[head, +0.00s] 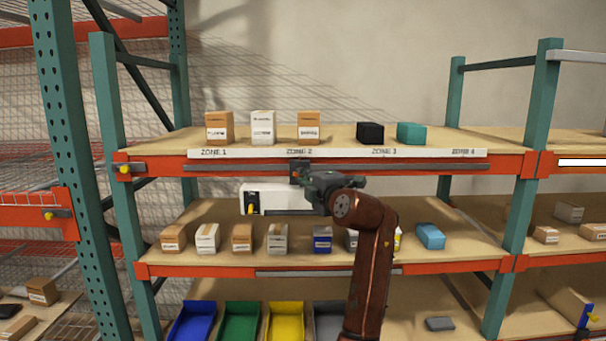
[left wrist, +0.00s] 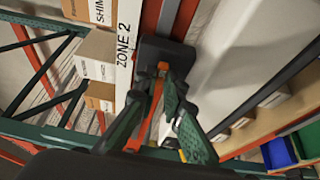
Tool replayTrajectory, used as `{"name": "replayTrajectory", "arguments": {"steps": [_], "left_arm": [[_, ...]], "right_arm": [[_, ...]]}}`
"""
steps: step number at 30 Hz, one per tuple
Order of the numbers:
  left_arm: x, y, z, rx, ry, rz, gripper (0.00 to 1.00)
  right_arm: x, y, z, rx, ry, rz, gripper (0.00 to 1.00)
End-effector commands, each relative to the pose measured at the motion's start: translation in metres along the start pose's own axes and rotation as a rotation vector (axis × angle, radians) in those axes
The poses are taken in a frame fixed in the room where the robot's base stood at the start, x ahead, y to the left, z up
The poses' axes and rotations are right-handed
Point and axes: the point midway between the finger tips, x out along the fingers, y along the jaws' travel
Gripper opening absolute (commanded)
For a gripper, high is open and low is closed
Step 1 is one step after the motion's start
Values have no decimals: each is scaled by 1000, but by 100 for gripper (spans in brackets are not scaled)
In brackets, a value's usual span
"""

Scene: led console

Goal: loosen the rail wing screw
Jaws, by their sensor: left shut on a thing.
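A dark rail clamp (head: 299,168) sits on the dark rail of the upper shelf's orange beam, with a white console box (head: 270,197) just below it. My left gripper (head: 311,181) is up against the clamp from the front right. In the left wrist view, the green fingers (left wrist: 156,80) close at the black clamp block (left wrist: 168,52), around a small orange-red part that looks like the wing screw (left wrist: 163,66). The screw is mostly hidden by the fingers, and its turn angle cannot be told. My right gripper is not in view.
The upper shelf beam (head: 400,163) carries zone labels, with several boxes above. Boxes stand on the middle shelf behind my arm, including a light blue one (head: 430,236). Colored bins, including a green one (head: 241,320), are below. A teal upright (head: 529,150) stands to the right.

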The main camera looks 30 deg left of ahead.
Motion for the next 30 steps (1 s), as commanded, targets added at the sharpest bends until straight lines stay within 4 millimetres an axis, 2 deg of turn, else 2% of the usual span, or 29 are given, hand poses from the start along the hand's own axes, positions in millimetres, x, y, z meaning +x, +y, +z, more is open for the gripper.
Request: {"name": "replayTrajectory", "arguments": {"steps": [1,16,17,20,30], "left_arm": [[0,7,-1,-12,-3,9,0],[0,6,-1,-29,-3,2,0],[0,6,-1,-29,-3,2,10],[0,6,-1,-29,-2,1,16],[-6,3,1,-26,-3,-3,17]], "right_arm": [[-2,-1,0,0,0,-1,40],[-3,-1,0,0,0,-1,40],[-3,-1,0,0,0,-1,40],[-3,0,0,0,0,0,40],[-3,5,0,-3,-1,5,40]]}}
